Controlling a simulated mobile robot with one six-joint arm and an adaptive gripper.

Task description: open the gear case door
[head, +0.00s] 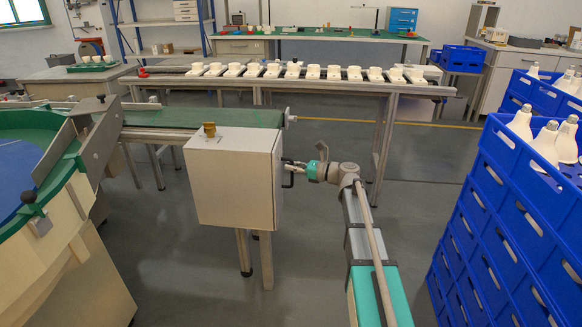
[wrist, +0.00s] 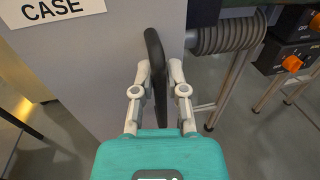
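The gear case (head: 235,180) is a pale grey box beside the end of the green conveyor in the head view. Its right-hand face (wrist: 105,65) fills the left of the wrist view, under a label ending in "CASE". The door looks closed, with no gap seen. A black upright handle (wrist: 154,45) stands out from that face; it also shows in the head view (head: 287,181). My gripper (wrist: 159,72) has one finger on each side of the handle, both seeming to touch it. The gripper also shows at the case's right side in the head view (head: 296,167).
Blue stacked crates (head: 495,215) with white bulbs stand close on the right. A long rack (head: 340,85) of white bulb parts is behind. The conveyor (head: 200,117) and a round green-rimmed table (head: 45,190) are at left. A switch box (wrist: 290,55) shows in the wrist view.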

